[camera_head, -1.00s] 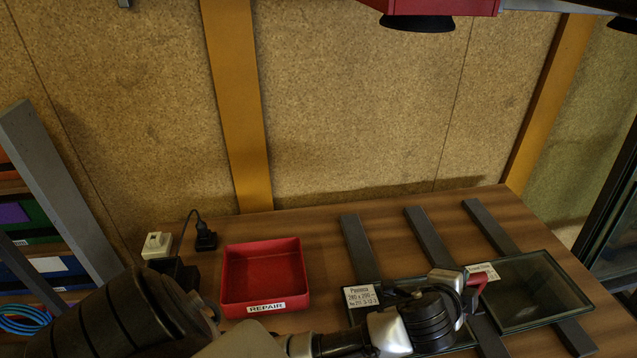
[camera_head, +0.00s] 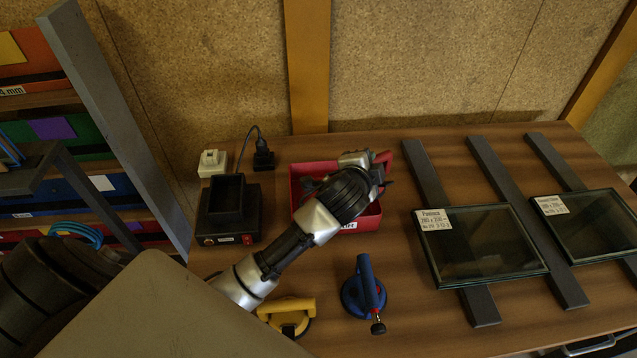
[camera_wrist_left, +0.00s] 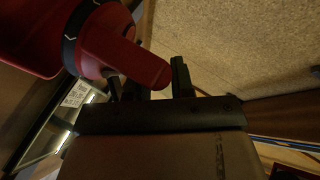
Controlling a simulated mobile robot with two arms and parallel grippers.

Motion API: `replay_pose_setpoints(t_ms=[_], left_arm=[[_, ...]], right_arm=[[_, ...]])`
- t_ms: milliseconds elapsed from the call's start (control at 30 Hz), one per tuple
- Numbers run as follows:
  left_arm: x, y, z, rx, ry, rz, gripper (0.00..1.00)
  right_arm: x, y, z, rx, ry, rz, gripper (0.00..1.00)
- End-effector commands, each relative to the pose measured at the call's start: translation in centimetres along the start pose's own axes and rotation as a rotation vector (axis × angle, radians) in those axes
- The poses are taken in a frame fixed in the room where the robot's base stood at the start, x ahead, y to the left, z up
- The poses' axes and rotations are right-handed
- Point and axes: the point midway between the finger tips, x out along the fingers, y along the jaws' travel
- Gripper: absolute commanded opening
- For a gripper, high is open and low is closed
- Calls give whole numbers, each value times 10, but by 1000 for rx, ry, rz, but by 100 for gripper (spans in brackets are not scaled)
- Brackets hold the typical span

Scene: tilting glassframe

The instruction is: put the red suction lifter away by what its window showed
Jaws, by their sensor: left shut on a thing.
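My left gripper (camera_head: 382,172) is over the red tray (camera_head: 298,185) and shut on the red suction lifter (camera_head: 384,157). Only a bit of the lifter's red shows in the head view; my gripper and wrist hide the rest. In the left wrist view the lifter's red handle (camera_wrist_left: 135,60) reaches between the dark fingers (camera_wrist_left: 150,88). I cannot see its window or tell whether it touches the tray. The tray's label is mostly covered by my arm. My right gripper is not in view.
A blue suction lifter (camera_head: 366,290) and a yellow one (camera_head: 290,312) stand in front of the tray. A black dock (camera_head: 228,212) with a cable stands left of it. Two labelled glass panes (camera_head: 490,245) lie on grey bars at right. A shelf (camera_head: 100,150) stands at left.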

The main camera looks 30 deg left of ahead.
Motion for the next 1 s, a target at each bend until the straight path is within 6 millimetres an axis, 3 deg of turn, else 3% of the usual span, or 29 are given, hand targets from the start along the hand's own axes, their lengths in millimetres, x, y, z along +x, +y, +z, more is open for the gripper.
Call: replay_pose_setpoints(t_ms=[200, 400, 567, 800, 1000], left_arm=[[8, 2, 59, 4, -5, 0, 0], [14, 4, 94, 1, -1, -2, 0], [17, 7, 104, -1, 1, -2, 0], [29, 34, 117, -1, 1, 0, 0], [30, 38, 119, 0, 2, -3, 0]], right_arm=[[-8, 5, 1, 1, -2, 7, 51], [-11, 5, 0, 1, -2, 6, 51], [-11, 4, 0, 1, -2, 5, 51], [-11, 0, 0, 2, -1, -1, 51], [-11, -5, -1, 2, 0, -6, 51]])
